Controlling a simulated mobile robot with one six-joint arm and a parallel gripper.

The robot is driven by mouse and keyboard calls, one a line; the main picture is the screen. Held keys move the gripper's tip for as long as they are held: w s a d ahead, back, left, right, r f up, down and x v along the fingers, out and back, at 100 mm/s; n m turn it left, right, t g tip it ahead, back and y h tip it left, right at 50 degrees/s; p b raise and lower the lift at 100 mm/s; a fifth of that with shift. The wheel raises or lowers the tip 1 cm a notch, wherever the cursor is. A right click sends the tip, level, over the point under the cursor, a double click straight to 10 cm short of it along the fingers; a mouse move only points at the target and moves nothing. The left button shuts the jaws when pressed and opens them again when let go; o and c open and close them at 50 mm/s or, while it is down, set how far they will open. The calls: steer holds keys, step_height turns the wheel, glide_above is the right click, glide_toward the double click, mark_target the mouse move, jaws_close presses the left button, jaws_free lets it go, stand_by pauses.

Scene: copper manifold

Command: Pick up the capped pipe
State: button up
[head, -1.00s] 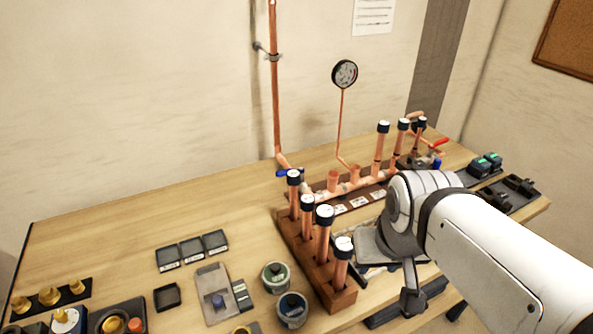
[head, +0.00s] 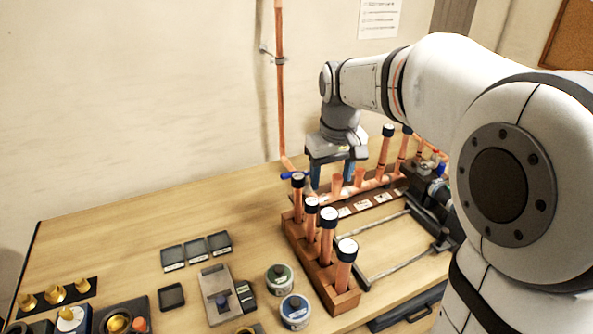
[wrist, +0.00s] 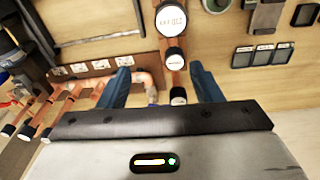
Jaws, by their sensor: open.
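Several copper pipes with dark caps and white tops stand upright in a wooden rack; the rear one (head: 297,205) is nearest my gripper, the front one (head: 345,272) farthest. My gripper (head: 332,178) is open and points down, above and behind the rack's rear end, over the manifold (head: 372,187). In the wrist view, capped pipe tops (wrist: 173,60) line up between and beyond the two blue fingers (wrist: 161,88). Nothing is held. I cannot tell which capped pipe is meant. More capped pipes (head: 384,155) stand on the manifold, partly hidden by my arm.
The wooden rack (head: 318,282) stands on the bench. Two tins (head: 295,311) and small black trays (head: 196,250) sit to its left. A vertical copper wall pipe (head: 281,90) rises behind the gripper. The bench's left rear (head: 130,215) is clear.

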mark_target(298, 185)
steer(key=w+a+f+n, duration=0.1)
steer(key=w+a, duration=0.1)
steer(key=w, duration=0.2)
steer(key=w+a+f+g, duration=0.1)
steer(key=w+a+f, duration=0.1)
steer(key=w, duration=0.1)
steer(key=w+a+f+n, duration=0.1)
steer(key=w+a, duration=0.1)
steer(key=w, duration=0.2)
steer(key=shift+w+a+f+n, duration=0.2)
steer(key=shift+w+n, duration=0.1)
steer(key=shift+w, duration=0.05)
steer(key=shift+w+a+f, duration=0.1)
steer(key=shift+w+f, duration=0.05)
steer(key=shift+f, duration=0.45)
steer(key=f, duration=0.2)
steer(key=f+p, duration=0.1)
steer(key=f, duration=0.1)
steer(key=f+p, duration=0.1)
steer(key=f, duration=0.1)
steer(key=shift+s+a+f, duration=0.1)
steer(key=shift+s+f, duration=0.2)
steer(key=shift+f, duration=0.1)
steer(key=shift+c, duration=0.5)
steer(key=c, duration=1)
